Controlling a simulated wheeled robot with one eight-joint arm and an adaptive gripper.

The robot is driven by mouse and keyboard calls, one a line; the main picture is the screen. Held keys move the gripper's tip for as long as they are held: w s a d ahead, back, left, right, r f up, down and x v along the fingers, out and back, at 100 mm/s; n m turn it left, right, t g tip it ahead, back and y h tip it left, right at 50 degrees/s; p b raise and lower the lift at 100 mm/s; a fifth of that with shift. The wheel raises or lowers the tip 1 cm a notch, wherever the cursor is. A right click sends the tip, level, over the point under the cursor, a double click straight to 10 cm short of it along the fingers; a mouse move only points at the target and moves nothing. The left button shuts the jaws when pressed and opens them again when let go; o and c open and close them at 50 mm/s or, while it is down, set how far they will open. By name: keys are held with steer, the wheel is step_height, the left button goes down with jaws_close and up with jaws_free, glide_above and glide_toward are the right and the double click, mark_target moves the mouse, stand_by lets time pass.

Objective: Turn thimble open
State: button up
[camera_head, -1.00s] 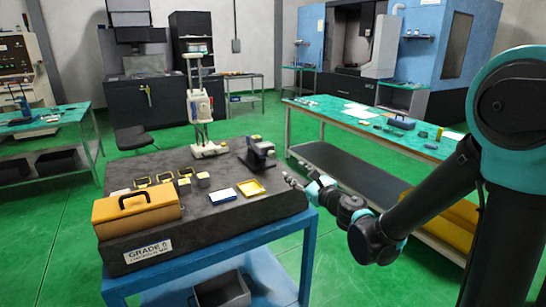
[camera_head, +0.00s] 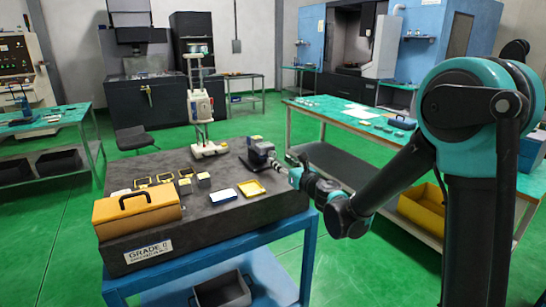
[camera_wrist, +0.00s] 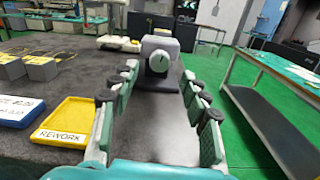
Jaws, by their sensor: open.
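A dark bench device (camera_head: 255,150) stands at the right rear of the granite plate. In the wrist view the device (camera_wrist: 160,24) shows a grey block and a round pale thimble (camera_wrist: 159,61) with a dark mark on its face, pointing toward me. My gripper (camera_head: 280,167) is at the right edge of the plate, close to the device. In the wrist view my gripper (camera_wrist: 160,76) is open, one finger on each side, with the thimble straight ahead between the fingertips. No contact with it is visible. In the head view the thimble is too small to tell from my fingertips.
A yellow tray marked REWORK (camera_wrist: 73,122) lies left of my gripper, beside a white-and-blue tray (camera_head: 223,195). Grey blocks (camera_wrist: 42,68) sit further left. An orange case (camera_head: 137,208) is at the plate's front left. A green-topped bench (camera_head: 360,118) stands to the right across a gap.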

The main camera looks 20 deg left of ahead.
mark_target(274, 156)
steer(key=x, duration=0.6)
steer(key=shift+w+a, duration=0.25)
steer(key=shift+a, duration=0.05)
steer(key=shift+c, duration=0.5)
jaws_close()
